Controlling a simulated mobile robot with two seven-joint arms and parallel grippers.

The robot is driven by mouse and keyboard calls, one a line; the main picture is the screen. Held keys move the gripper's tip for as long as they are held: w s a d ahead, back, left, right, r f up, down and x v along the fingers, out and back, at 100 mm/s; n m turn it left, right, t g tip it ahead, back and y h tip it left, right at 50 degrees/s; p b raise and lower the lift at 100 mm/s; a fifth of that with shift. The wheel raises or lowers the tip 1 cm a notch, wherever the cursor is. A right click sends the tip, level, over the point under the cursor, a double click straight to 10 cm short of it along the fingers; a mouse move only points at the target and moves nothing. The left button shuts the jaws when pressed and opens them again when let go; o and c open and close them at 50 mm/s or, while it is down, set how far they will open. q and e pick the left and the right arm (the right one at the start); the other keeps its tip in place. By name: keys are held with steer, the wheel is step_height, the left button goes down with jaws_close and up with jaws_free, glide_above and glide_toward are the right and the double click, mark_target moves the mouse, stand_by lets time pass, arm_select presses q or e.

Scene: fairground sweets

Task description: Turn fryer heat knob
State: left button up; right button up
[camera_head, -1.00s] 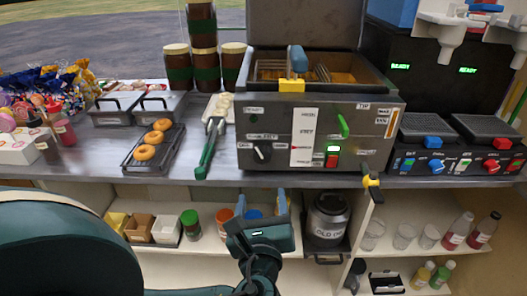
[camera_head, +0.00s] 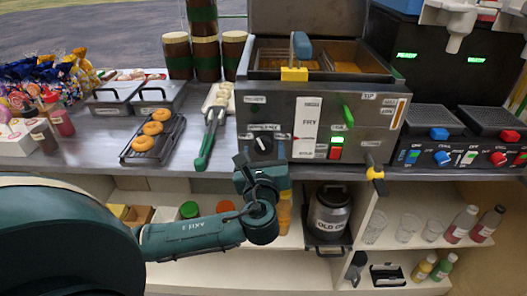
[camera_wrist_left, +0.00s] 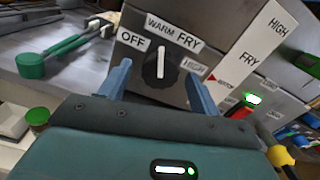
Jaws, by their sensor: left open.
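The fryer (camera_head: 275,118) is a grey metal box on the counter with its lid up. Its dark heat knob (camera_head: 264,144) is low on the left of the front panel. In the left wrist view the knob (camera_wrist_left: 153,76) has a white pointer standing nearly upright, among labels reading OFF, WARM, FRY and HIGH. My left gripper (camera_head: 262,164) is just below and in front of the knob. In the left wrist view its two blue fingers (camera_wrist_left: 158,78) are apart, one on each side of the knob, with no clear contact visible. My right gripper is not in view.
A green lit switch (camera_head: 336,141) sits right of the knob, and a yellow-handled tap (camera_head: 375,173) sticks out at the fryer's lower right. Green-handled tongs (camera_head: 207,145) lie left of the fryer. An open shelf with an oil can (camera_head: 329,216) is below the counter.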

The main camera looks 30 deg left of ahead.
arm_select(q)
steer(key=shift+w+a, duration=0.15)
steer(key=shift+w, duration=0.15)
steer(key=shift+c, duration=0.4)
steer(key=c, duration=0.9)
